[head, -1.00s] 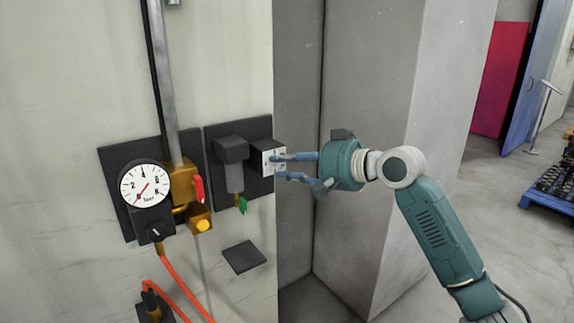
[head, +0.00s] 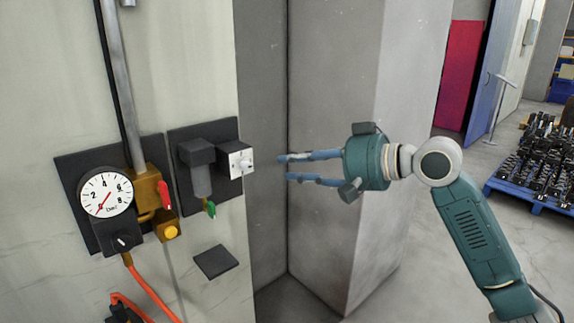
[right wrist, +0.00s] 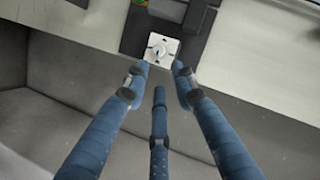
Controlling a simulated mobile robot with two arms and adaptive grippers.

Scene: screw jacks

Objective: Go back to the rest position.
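My right gripper (head: 284,168) points left toward the wall, with its blue fingers spread and nothing between them. It is apart from the white square plate with a round knob (head: 238,161), which sits on a dark box on the wall panel. In the right wrist view the plate and knob (right wrist: 159,49) show beyond the open fingertips (right wrist: 158,72). My left gripper is not in view.
A grey pillar (head: 335,130) stands behind my right arm. A blue pallet (head: 525,200) with dark parts stands at far right.

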